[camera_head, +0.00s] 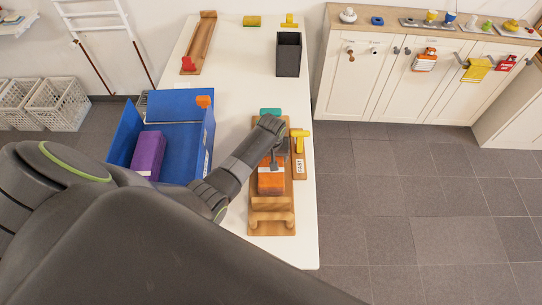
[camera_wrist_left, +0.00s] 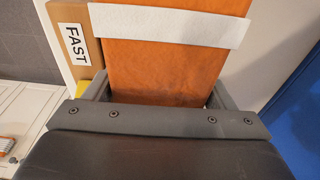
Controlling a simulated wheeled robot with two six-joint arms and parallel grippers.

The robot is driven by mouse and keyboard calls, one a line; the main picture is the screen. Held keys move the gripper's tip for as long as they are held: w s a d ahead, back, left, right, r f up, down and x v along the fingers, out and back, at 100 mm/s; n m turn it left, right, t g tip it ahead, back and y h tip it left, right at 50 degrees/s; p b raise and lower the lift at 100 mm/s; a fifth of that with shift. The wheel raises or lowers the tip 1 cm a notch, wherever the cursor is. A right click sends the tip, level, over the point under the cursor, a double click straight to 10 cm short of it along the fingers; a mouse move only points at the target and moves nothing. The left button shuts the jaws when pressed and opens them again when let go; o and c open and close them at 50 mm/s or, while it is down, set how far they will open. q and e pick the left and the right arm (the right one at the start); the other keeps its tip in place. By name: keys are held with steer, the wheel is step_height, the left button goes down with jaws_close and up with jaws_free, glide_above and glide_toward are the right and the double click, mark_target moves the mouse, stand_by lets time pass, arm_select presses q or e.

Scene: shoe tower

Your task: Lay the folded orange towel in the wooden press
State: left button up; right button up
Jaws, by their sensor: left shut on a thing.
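The folded orange towel (camera_head: 271,183) is at the wooden press (camera_head: 271,216), on the right part of the white table. My left gripper (camera_head: 272,160) reaches down over the towel's far part and is shut on it. In the left wrist view the towel (camera_wrist_left: 160,70) lies between the two grey fingers, with a white band (camera_wrist_left: 160,22) across it. The towel appears inside the press outline, but I cannot tell whether it rests on the press bed. The gripper hides part of the press. My right gripper is not in view.
A board labelled FAST (camera_head: 299,168) with a yellow handle (camera_head: 300,134) stands right beside the press. A blue bin (camera_head: 184,155) with a purple folded item (camera_head: 149,154) is to the left. A dark box (camera_head: 288,55) and a wooden tray (camera_head: 199,43) stand farther back.

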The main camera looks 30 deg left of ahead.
arm_select(q)
steer(key=shift+f+b, duration=0.4)
steer(key=shift+f, duration=0.1)
steer(key=o, duration=1.1)
steer(key=shift+o, duration=0.2)
step_height(320, 180, up, 17)
steer(key=s+d, duration=0.1)
steer(key=s, duration=0.1)
steer(key=shift+s+b, duration=0.15)
steer(key=shift+b, duration=0.15)
steer(key=shift+d, duration=0.1)
